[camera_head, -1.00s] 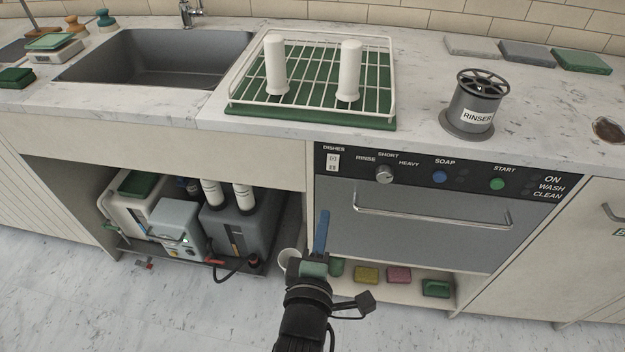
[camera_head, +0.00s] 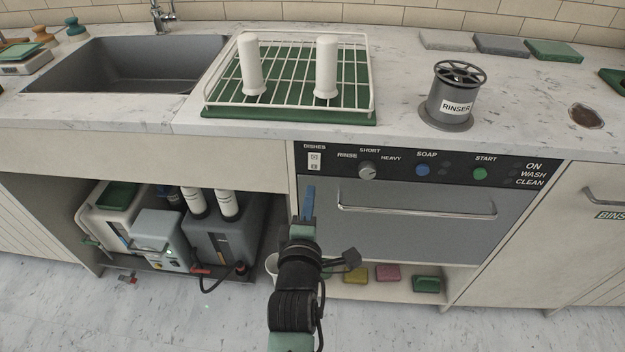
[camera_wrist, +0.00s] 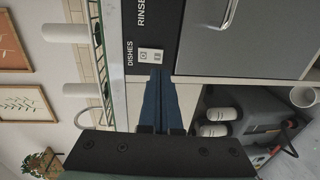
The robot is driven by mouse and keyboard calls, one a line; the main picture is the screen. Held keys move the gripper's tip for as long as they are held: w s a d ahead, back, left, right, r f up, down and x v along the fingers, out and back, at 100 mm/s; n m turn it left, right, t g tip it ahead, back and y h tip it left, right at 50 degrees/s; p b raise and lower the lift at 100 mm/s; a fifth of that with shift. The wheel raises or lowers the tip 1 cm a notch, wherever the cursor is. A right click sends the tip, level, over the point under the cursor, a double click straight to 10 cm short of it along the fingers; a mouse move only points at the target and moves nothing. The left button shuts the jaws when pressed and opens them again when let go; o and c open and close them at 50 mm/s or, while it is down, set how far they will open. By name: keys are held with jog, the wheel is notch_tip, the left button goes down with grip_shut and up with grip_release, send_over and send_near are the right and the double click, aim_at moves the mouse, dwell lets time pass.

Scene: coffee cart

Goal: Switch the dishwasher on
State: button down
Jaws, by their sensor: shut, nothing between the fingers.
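The dishwasher (camera_head: 400,228) is built in under the counter, its grey door shut with a bar handle across it. Its black panel carries a white rocker switch (camera_head: 314,161) under the word DISHES, a RINSE/SHORT/HEAVY knob (camera_head: 367,170), a blue SOAP button (camera_head: 422,169) and a green START button (camera_head: 480,174). My gripper (camera_head: 309,190) is shut and empty, its blue fingers pointing up just below the switch. In the wrist view the fingertips (camera_wrist: 158,73) are close to the white switch (camera_wrist: 151,56); I cannot tell whether they touch the panel.
A dish rack (camera_head: 369,75) with two white cylinders stands on the counter above, beside the RINSER pot (camera_head: 449,100). The door handle (camera_head: 417,211) sticks out right of my gripper. An open bay with a grey tank (camera_head: 221,231) lies to the left.

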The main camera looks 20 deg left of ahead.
aim_at(314, 168)
jog(key=b+x, duration=0.2)
jog(key=x, duration=0.4)
jog(key=shift+w+a, duration=0.1)
jog(key=shift+w, duration=0.15)
jog(key=shift+f+b, duration=0.15)
jog(key=shift+b, duration=0.2)
jog(key=shift+w+f+b, duration=0.1)
jog(key=shift+f+b, duration=0.1)
jog(key=shift+b, duration=0.3)
jog(key=shift+r, duration=0.25)
